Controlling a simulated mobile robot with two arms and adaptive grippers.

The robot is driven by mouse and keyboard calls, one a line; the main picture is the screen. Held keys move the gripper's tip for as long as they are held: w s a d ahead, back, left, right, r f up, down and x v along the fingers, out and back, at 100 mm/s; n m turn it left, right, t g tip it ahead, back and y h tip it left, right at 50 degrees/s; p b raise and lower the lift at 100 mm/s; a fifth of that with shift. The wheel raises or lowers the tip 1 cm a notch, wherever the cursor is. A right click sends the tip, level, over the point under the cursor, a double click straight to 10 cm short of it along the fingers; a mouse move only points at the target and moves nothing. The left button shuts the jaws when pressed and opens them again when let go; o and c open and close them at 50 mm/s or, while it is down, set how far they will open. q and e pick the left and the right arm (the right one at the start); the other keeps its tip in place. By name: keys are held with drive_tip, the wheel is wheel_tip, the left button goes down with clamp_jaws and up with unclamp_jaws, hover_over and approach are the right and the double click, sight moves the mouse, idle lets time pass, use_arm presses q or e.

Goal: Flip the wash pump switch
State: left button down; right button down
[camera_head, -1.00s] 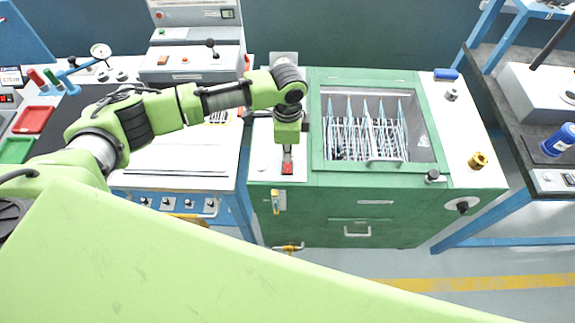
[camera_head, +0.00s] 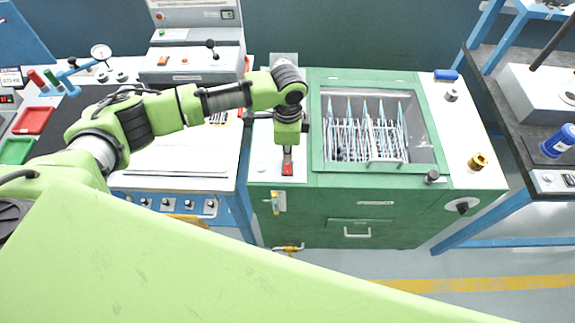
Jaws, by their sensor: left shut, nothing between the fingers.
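The green washer cabinet (camera_head: 410,212) stands in the middle, with a white top strip on its left side. A small red switch (camera_head: 287,170) sits on that strip near the front edge; I take it to be the wash pump switch, though no label is readable. My left gripper (camera_head: 287,160) points down over it, shut and empty, with its fingertips at the red switch. I cannot tell whether they touch it or which way it is set. The fingers hide its far part. My right gripper is not in view.
A glass-topped basin with a rack (camera_head: 365,130) lies right of the gripper. A brass fitting (camera_head: 478,160) and a dark knob (camera_head: 432,176) are on the cabinet's right side. A control box (camera_head: 192,64) stands at the back left. A blue bottle (camera_head: 558,140) is on the right bench.

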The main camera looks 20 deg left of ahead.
sight(288, 164)
use_arm(q)
drive_tip(key=shift+f+b, duration=0.4)
drive_tip(key=shift+f, duration=0.7)
idle(0.6)
drive_tip(key=shift+r, duration=0.1)
wheel_tip(288, 164, up, 7)
drive_tip(key=p, duration=0.7)
drive_tip(key=shift+p, duration=0.4)
